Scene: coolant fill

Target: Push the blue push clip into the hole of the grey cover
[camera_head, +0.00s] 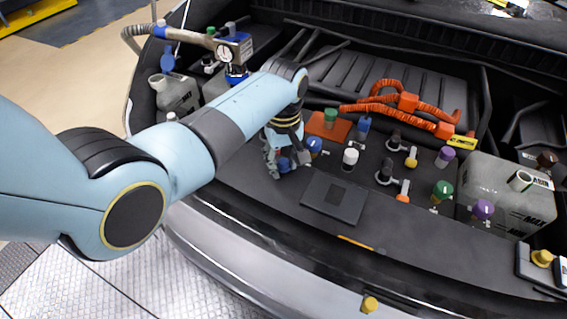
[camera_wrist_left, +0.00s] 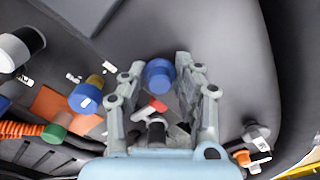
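My left gripper (camera_head: 287,168) reaches down over the left part of the dark engine-bay panel. A blue round-topped piece (camera_head: 284,164) sits between its fingers. In the left wrist view, this blue piece (camera_wrist_left: 159,76) lies between the fingertips (camera_wrist_left: 160,66), which stand apart on either side with no clear grip. Whether it is the push clip, I cannot tell. A flat dark grey square cover (camera_head: 335,198) lies on the panel to the right of the gripper. No hole can be made out in it. My right gripper is not in view.
A blue cap (camera_head: 314,146) stands close right of the gripper. Beyond are a white cap (camera_head: 350,157), a green cap (camera_head: 330,116) on an orange plate, and orange hoses (camera_head: 400,100). A grey tank (camera_head: 510,190) stands at the right. The front panel strip is mostly clear.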

